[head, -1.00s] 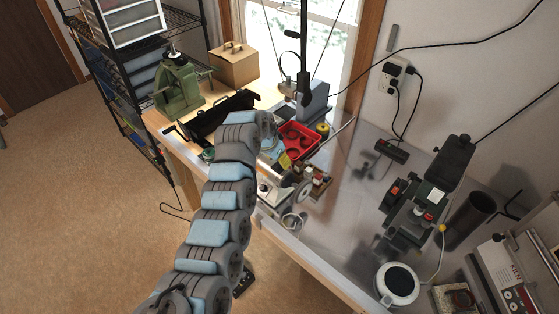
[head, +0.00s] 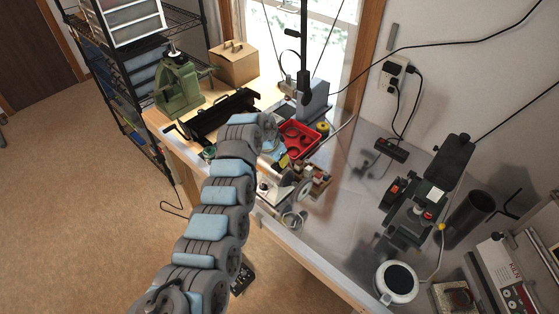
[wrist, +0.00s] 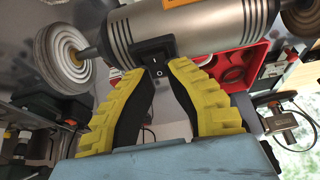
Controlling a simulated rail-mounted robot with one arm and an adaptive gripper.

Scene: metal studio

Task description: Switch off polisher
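The polisher, with a ribbed silver motor body (wrist: 190,32) and a pale round buffing wheel (wrist: 68,48), fills the top of the wrist view. Its black rocker switch (wrist: 155,57), marked I and O, faces my gripper (wrist: 157,70). The two yellow-padded fingertips are at either side of the switch, with a narrow gap between them and nothing gripped. I cannot tell whether they touch it, or which side is pressed. In the head view the polisher (head: 272,190) stands at the near bench edge, partly behind my arm, which hides the gripper.
A red tray (head: 302,140) lies just behind the polisher. A green machine (head: 180,88) and a cardboard box (head: 234,65) stand at the back left. A dark grinder-like machine (head: 415,215) and a white round pot (head: 396,284) are at the right.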

